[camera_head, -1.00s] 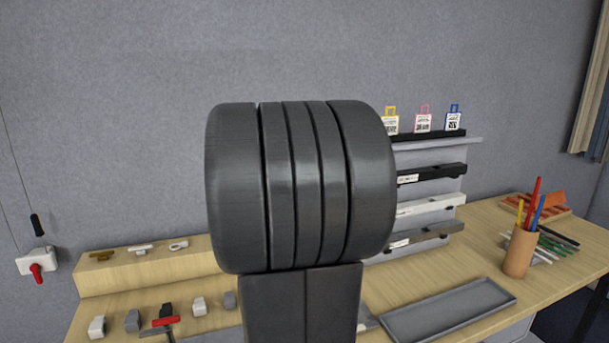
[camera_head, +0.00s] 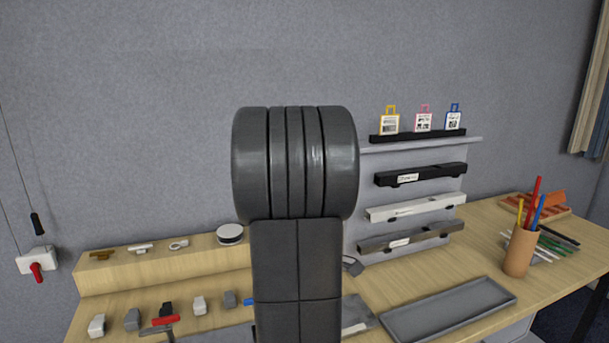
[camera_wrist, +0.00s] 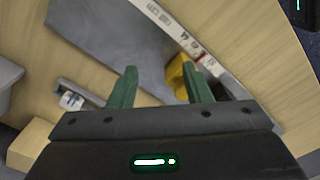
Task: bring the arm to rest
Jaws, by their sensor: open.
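My arm stands upright in the middle of the head view, its dark rounded joint in front of the wall. It hides part of the table and rack, and my gripper does not show there. In the wrist view my gripper (camera_wrist: 160,78) has its two green fingers spread apart with nothing between them. The fingers point over a grey flat surface (camera_wrist: 110,40). A yellow thing (camera_wrist: 178,76) lies just beyond the right finger. I cannot tell the height of the fingers above it.
A grey tray (camera_head: 450,311) lies right of my arm on the wooden table. A cup of pencils (camera_head: 519,252) stands farther right. A rack holds dark and pale bars (camera_head: 415,207). Small blocks (camera_head: 199,306) and a wooden ledge (camera_head: 150,272) are at left. A marked white strip (camera_wrist: 180,35) crosses the wrist view.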

